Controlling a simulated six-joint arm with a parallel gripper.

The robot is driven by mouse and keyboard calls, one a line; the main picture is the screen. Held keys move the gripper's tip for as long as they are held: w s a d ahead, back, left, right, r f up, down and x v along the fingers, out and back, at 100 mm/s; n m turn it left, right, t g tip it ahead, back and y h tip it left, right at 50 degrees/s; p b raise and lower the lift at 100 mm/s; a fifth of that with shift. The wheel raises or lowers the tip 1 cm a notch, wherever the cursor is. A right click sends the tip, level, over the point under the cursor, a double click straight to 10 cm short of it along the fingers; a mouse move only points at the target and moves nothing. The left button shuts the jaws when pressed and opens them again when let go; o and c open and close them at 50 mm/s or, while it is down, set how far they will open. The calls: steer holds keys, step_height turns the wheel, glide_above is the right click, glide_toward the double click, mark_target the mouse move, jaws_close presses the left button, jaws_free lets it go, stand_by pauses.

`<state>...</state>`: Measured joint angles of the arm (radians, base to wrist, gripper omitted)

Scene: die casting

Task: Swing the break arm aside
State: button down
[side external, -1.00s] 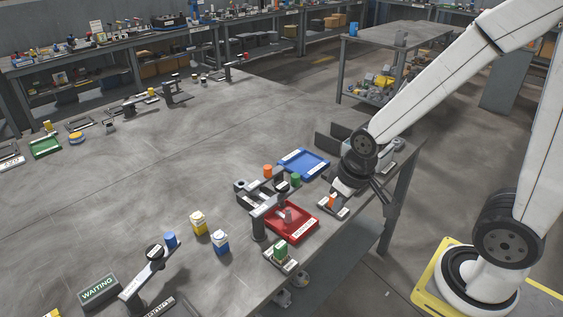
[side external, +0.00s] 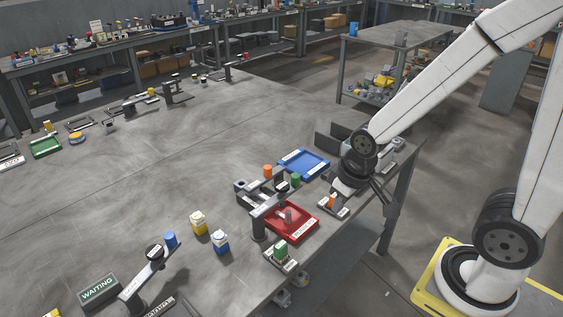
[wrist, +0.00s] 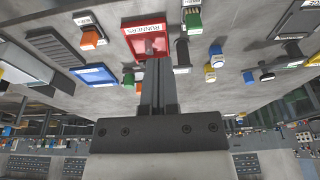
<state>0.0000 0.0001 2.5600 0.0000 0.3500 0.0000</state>
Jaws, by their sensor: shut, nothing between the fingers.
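A grey swing arm on a dark post (side external: 258,226) reaches across the red tray (side external: 303,233) in the side view; I take it for the break arm. A dark knob (side external: 281,186) shows near its far end. In the wrist view, a dark post and arm (wrist: 182,54) stand beside the red tray labelled RUNNERS (wrist: 133,43), partly hidden by my fingers. My gripper (wrist: 157,56) is shut and empty. In the side view my gripper (side external: 392,208) hangs by the table's right edge, apart from the arm and to its right.
A blue tray (side external: 305,163) lies behind the red one. Blocks with an orange (side external: 332,203) and a green piece (side external: 280,251) stand near the table edge. A second arm with a blue cylinder (side external: 170,240) stands front left. The table's middle is clear.

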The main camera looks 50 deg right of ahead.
steer(key=c, duration=0.8)
jaws_free()
steer(key=shift+o, duration=0.9)
steer(key=shift+w, duration=0.25)
steer(key=m+g, duration=0.2)
steer(key=g, duration=0.1)
glide_above(296, 175)
step_height(296, 175, down, 3)
steer(key=shift+w+r, duration=0.1)
steer(key=shift+f, duration=0.2)
steer(key=shift+f, duration=3.75)
jaws_close()
